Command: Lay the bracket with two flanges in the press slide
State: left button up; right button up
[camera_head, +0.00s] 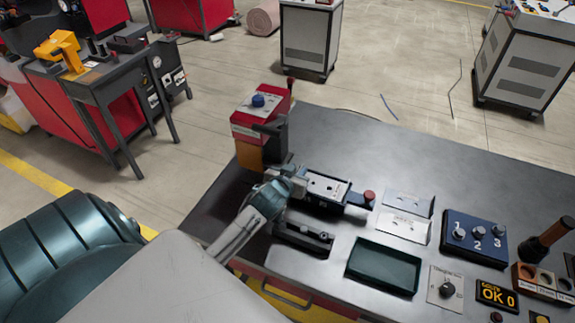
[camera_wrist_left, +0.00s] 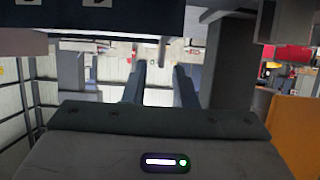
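My left gripper (camera_head: 296,183) is low over the bench, at the left end of a dark slide-like unit (camera_head: 322,204). In the left wrist view its two fingers (camera_wrist_left: 160,85) stand apart with nothing seen between them. A pale flat piece with small holes (camera_head: 326,187) lies on top of the unit; I cannot tell whether it is the bracket or part of the slide. No flanges can be made out. The red press-like box (camera_head: 258,110) with a blue knob stands behind the gripper. My right gripper is not in view.
A black fixture (camera_head: 304,238) sits in front of the slide unit. An empty dark green tray (camera_head: 383,267) is to its right. The bench's back right is clear.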

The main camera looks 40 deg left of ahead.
pick_arm(q)
jog(key=b+v, duration=0.1)
jog(key=v, duration=0.8)
jog(key=shift+w, duration=0.1)
